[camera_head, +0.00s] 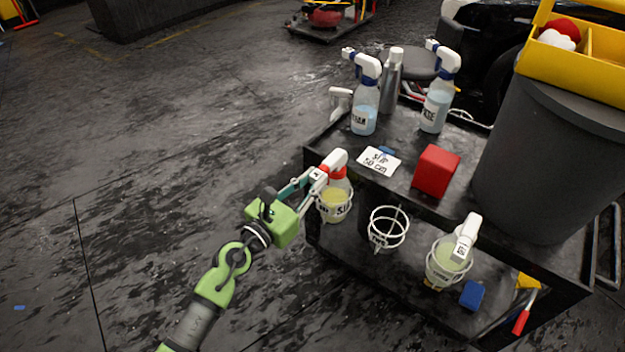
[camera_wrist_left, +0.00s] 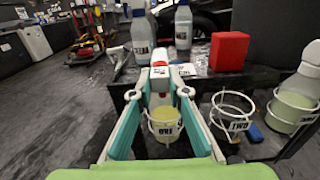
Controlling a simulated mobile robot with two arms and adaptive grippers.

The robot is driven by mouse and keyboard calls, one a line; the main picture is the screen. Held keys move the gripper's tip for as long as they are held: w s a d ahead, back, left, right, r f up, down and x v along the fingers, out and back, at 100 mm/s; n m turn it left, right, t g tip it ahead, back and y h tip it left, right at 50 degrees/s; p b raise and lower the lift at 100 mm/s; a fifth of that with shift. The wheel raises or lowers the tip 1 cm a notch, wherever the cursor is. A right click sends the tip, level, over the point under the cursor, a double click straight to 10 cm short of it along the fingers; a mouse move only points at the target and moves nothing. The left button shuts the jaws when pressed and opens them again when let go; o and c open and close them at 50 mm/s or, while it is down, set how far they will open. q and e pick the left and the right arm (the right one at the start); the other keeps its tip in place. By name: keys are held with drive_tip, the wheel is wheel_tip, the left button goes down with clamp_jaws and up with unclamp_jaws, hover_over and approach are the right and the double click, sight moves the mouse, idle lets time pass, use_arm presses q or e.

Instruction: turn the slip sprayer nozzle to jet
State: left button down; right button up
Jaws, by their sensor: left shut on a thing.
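The slip sprayer has a white and red spray head (camera_head: 336,160) and a bottle of yellowish liquid (camera_head: 333,204). It stands upright in a white wire ring holder on the near left side of the black cart. In the left wrist view the sprayer head (camera_wrist_left: 158,75) is between the two fingers, above the yellow bottle (camera_wrist_left: 164,124). My left gripper (camera_head: 318,176) reaches in from the lower left and is shut on the sprayer near its head. The nozzle's setting is too small to read. My right gripper is not in view.
An empty ring holder (camera_head: 388,229) and another sprayer (camera_head: 450,258) in a ring hang to the right.

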use_arm(q)
drive_tip(key=c, duration=1.9)
unclamp_jaws()
drive_tip(key=v, duration=1.2)
